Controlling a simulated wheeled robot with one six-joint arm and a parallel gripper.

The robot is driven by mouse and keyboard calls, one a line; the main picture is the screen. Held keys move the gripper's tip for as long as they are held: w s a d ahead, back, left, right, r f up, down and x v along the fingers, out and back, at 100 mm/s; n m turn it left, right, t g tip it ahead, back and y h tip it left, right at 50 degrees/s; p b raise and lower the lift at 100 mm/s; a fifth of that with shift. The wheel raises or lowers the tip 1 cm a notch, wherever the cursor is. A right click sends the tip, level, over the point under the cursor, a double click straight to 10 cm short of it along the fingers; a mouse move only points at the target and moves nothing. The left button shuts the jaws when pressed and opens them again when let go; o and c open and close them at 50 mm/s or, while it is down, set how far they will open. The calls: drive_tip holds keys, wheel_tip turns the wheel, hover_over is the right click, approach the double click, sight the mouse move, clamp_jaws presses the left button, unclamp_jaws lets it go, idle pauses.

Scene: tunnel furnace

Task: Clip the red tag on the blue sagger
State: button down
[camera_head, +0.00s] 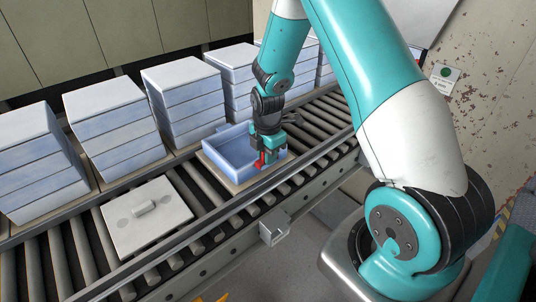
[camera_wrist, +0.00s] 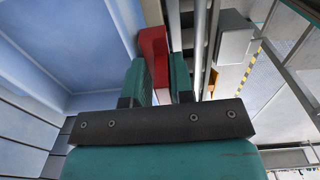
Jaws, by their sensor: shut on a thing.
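The blue sagger (camera_head: 228,148) is an open square box on a flat plate (camera_head: 240,184) on the roller conveyor. Its wall and inside also show in the wrist view (camera_wrist: 60,40). My gripper (camera_head: 262,160) is at the sagger's front right side, pointing down. In the wrist view my gripper (camera_wrist: 165,75) is shut on the red tag (camera_wrist: 154,48), which stands between the two teal fingers. The tag is close beside the sagger's rim. I cannot tell whether it touches the rim or sits over it.
A pale square lid (camera_head: 147,215) with a raised handle lies on the rollers at the left. Stacks of blue saggers (camera_head: 110,125) line the back of the conveyor. A metal side rail (camera_head: 215,222) runs along the conveyor's front, with a small grey box (camera_head: 274,228) below it.

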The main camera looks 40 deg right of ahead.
drive_tip(key=shift+s+a+f, duration=0.1)
drive_tip(key=shift+s+f, duration=0.3)
drive_tip(key=shift+f, duration=0.4)
drive_tip(key=c, duration=0.9)
unclamp_jaws()
drive_tip(key=shift+s, duration=0.1)
drive_tip(key=shift+r, duration=0.1)
drive_tip(key=shift+w+r+b, duration=0.3)
drive_tip(key=shift+w+r, duration=0.1)
drive_tip(key=shift+w, duration=0.05)
wheel_tip(320, 180, up, 18)
drive_tip(key=b, duration=0.3)
drive_tip(key=shift+s, duration=0.35)
